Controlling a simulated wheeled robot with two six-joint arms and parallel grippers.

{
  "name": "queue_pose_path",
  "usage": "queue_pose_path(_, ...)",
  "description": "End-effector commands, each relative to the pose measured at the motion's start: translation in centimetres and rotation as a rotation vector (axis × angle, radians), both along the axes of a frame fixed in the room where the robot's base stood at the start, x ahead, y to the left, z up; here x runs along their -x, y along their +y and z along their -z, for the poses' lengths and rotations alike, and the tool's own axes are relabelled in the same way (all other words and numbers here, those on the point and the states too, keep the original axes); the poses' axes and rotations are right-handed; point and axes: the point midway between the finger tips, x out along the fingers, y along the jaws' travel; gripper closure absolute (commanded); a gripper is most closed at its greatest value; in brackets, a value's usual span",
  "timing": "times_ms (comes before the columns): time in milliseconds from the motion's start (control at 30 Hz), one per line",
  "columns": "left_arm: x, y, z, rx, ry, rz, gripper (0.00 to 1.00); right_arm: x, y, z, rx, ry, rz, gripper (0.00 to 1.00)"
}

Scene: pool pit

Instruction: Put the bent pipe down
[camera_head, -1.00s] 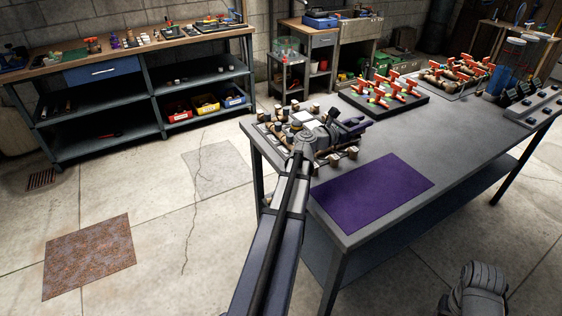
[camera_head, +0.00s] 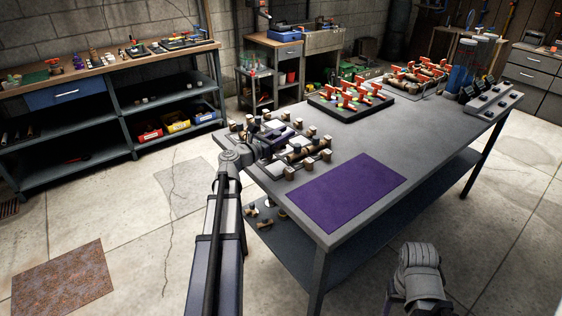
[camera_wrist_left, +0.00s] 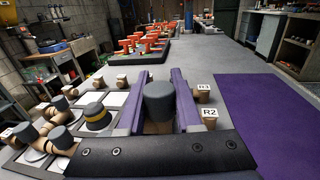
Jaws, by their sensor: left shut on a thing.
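My left gripper (camera_head: 272,145) is above the left end of the grey table (camera_head: 405,140). In the left wrist view, its two purple fingers (camera_wrist_left: 157,105) are shut on a piece with a round dark grey end and a tan part below, which looks like the bent pipe (camera_wrist_left: 159,98). Its bend is hidden, and I cannot tell whether it touches the table. Other tan and grey pipe pieces (camera_wrist_left: 62,138) lie to the left of the fingers, one with a yellow band (camera_wrist_left: 98,116). Only part of my right arm shows at the lower right; its gripper is out of view.
White square pads (camera_wrist_left: 115,98) lie under and beside the pieces. Blocks labelled R2 (camera_wrist_left: 209,116) and R3 (camera_wrist_left: 203,92) stand right of the fingers. A bare purple mat (camera_head: 347,192) lies nearer the front. A black tray with red-handled valves (camera_head: 350,101) stands farther back.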

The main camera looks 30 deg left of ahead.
Motion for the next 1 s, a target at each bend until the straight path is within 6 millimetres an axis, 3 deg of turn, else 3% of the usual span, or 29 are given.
queue_pose_path(33,0.0,0.0,1.7,0.0,0.0,0.0,1.0,0.0,0.0,1.7,0.0,0.0,0.0,0.36)
queue_pose_path(200,0.0,0.0,4.0,0.0,-0.001,0.0,1.0,0.0,0.0,4.0,0.0,0.0,0.0,0.36)
queue_pose_path(467,0.0,0.0,4.3,0.0,0.0,0.0,1.0,0.0,0.0,4.3,0.0,0.0,0.0,0.36)
queue_pose_path(800,0.0,0.0,7.9,0.0,0.0,0.0,1.0,0.0,0.0,7.9,0.0,0.0,0.0,0.36)
queue_pose_path(1000,0.0,0.0,7.8,0.0,-0.001,0.0,1.0,0.0,0.0,7.8,0.0,0.0,0.0,0.36)
